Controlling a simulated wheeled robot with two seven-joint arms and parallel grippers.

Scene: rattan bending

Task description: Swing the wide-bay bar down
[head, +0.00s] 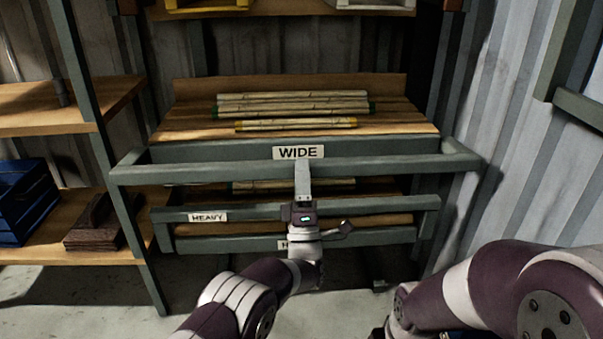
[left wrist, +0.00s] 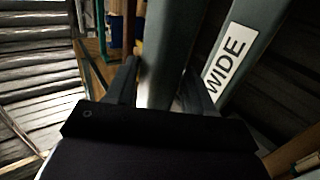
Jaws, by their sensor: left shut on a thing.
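The wide-bay bar (head: 400,171) is a grey-green metal rail standing out level in front of the shelf marked WIDE (head: 298,152), with side arms running back toward the rack. My left gripper (head: 302,172) is shut on the middle of this bar. In the left wrist view the bar (left wrist: 168,50) runs between the two fingers of my left gripper (left wrist: 160,90), and the WIDE label (left wrist: 224,58) shows on the beam beside it. My right arm is at the lower right of the head view, and its gripper is out of the picture.
Bamboo-like poles (head: 292,103) lie on the wide shelf behind the bar. Below it is a rail marked HEAVY (head: 209,217). A side shelf at left holds a blue crate (head: 22,200) and dark wooden blocks (head: 95,222). A corrugated wall (head: 535,150) stands at right.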

